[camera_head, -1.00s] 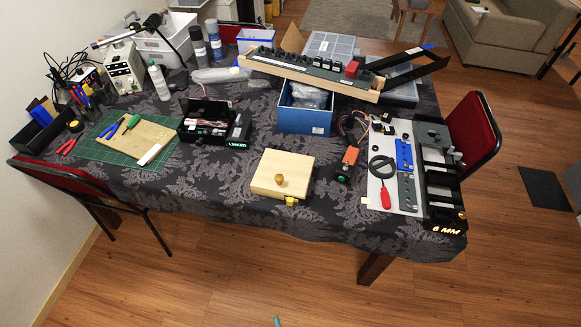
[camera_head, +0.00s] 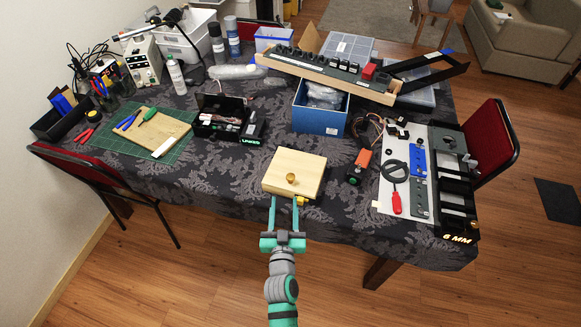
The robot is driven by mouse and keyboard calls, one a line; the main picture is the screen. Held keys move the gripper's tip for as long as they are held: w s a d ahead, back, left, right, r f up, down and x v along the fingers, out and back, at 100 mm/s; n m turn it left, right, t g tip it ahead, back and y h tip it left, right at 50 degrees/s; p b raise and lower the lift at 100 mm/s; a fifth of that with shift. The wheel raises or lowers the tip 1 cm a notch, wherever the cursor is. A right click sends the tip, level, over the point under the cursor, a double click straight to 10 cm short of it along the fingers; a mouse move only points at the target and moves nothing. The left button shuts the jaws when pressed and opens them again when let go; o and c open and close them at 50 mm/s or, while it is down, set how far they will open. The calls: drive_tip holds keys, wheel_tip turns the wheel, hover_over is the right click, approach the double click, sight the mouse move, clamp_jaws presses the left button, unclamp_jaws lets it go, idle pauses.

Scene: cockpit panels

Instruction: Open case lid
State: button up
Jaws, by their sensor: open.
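The wooden case (camera_head: 279,172) with a pale lid sits near the table's front edge in the head view. A round brass knob (camera_head: 291,178) stands on its lid, and a small yellow latch (camera_head: 301,200) is on its front side. The lid lies shut. My gripper (camera_head: 285,200) is open, with its two long teal fingers pointing at the case's front side. The fingertips are at or very near the front edge, left of and close to the latch. I cannot tell whether they touch the case.
A blue box (camera_head: 319,120) stands behind the case. A black open case (camera_head: 222,122) is at the left, and an orange-and-black tool (camera_head: 360,166) is at the right. A white board (camera_head: 387,190) with tools lies farther right. The patterned cloth around the wooden case is mostly clear.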

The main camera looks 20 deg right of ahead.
sight(291, 167)
drive_tip(key=shift+w+d+r+h, duration=0.25)
drive_tip(key=shift+w+d+r, duration=0.1)
drive_tip(key=shift+w+d, duration=0.3)
drive_tip(key=shift+w+d+r+h, duration=0.25)
drive_tip(key=shift+w+d+r, duration=0.1)
drive_tip(key=shift+w+d, duration=0.25)
drive_tip(key=shift+w+d+r, duration=0.15)
drive_tip(key=shift+w+d, duration=0.2)
drive_tip(key=shift+w, duration=0.2)
drive_tip(key=x, duration=1)
drive_tip(key=shift+w, duration=0.2)
drive_tip(key=shift+s, duration=0.1)
drive_tip(key=shift+c, duration=1.3)
clamp_jaws()
